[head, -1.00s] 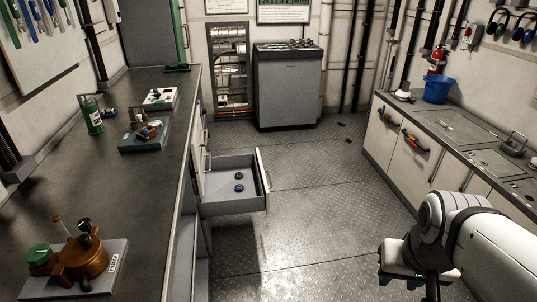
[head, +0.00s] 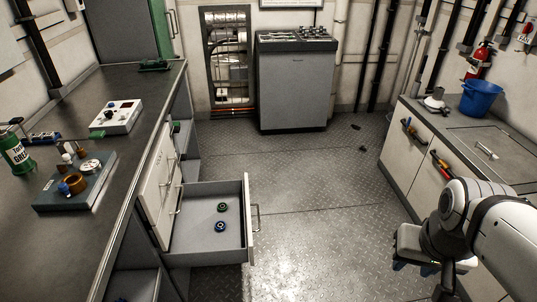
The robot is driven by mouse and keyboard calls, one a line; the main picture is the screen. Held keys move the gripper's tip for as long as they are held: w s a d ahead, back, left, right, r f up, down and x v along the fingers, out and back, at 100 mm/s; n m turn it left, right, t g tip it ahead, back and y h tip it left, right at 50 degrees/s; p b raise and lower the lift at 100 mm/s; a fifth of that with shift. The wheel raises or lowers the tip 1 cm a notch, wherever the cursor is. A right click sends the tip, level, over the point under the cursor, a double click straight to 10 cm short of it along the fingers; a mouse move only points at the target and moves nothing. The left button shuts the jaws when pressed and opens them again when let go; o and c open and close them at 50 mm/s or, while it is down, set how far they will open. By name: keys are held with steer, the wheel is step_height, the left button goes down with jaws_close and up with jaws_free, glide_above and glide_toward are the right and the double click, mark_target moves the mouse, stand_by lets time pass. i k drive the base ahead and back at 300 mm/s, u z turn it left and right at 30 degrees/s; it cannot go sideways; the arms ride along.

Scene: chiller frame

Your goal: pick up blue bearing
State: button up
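The blue bearing (head: 220,226) is a small ring lying flat in the open drawer (head: 190,250), near its middle. A green bearing (head: 222,208) lies just behind it in the same drawer, close to it. My gripper (head: 422,267) is at the lower right of the head view, over the floor and well to the right of the drawer. Its fingers are mostly hidden by the arm and palm, so I cannot see how far apart they are. Nothing shows held in it.
The workbench (head: 105,225) at the left bears a tool block (head: 75,185), a control box (head: 115,118) and a green bottle (head: 16,155). A right-hand counter (head: 440,115) carries a blue bucket (head: 480,98). The floor (head: 310,200) between is mostly clear.

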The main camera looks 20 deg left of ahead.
mark_target(217, 227)
steer(key=i, duration=0.9)
steer(key=u, duration=1.9)
steer(key=i, duration=1)
